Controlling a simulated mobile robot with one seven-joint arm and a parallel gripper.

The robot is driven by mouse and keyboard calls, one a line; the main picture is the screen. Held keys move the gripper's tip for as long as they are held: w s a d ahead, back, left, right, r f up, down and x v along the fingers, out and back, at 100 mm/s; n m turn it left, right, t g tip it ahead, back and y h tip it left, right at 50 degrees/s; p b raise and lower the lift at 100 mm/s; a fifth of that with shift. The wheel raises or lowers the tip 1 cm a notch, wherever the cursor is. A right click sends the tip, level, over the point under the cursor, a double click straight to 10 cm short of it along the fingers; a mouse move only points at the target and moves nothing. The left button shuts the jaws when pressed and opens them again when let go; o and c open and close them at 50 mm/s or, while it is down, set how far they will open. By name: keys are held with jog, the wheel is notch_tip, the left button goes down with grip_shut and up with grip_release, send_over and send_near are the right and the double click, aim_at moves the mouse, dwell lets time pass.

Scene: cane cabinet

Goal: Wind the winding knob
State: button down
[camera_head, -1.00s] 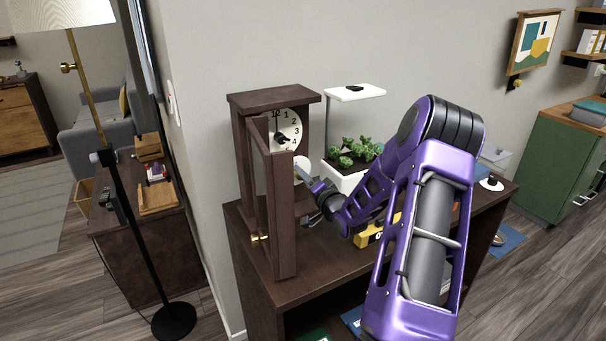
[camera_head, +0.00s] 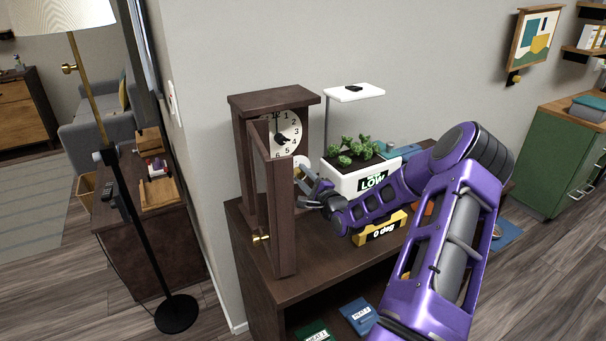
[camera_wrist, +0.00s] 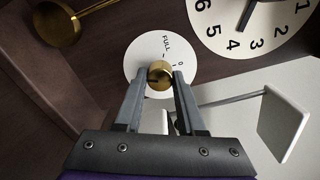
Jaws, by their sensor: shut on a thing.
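The winding knob (camera_wrist: 160,74) is a small brass knob on a white round dial (camera_wrist: 143,62) marked "FULL" and "0" in the wrist view. My gripper (camera_wrist: 161,80) has its two fingers on either side of the knob, closed on it. In the head view the wooden clock (camera_head: 272,100) stands on the cabinet with its door (camera_head: 272,205) swung open. My gripper (camera_head: 302,178) reaches in from the right, past the door edge. The knob itself is hidden there.
A white planter (camera_head: 345,180) with green plants and a lamp stands right of the clock. A brass pendulum (camera_wrist: 57,24) hangs near the knob.

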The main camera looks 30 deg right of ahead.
jog(key=shift+m, duration=1.6)
jog(key=c, duration=0.5)
grip_release()
jog(key=shift+s, duration=0.1)
jog(key=s+a, duration=0.1)
jog(key=s, duration=1.6)
jog(key=shift+p, duration=0.3)
jog(key=shift+s, duration=0.1)
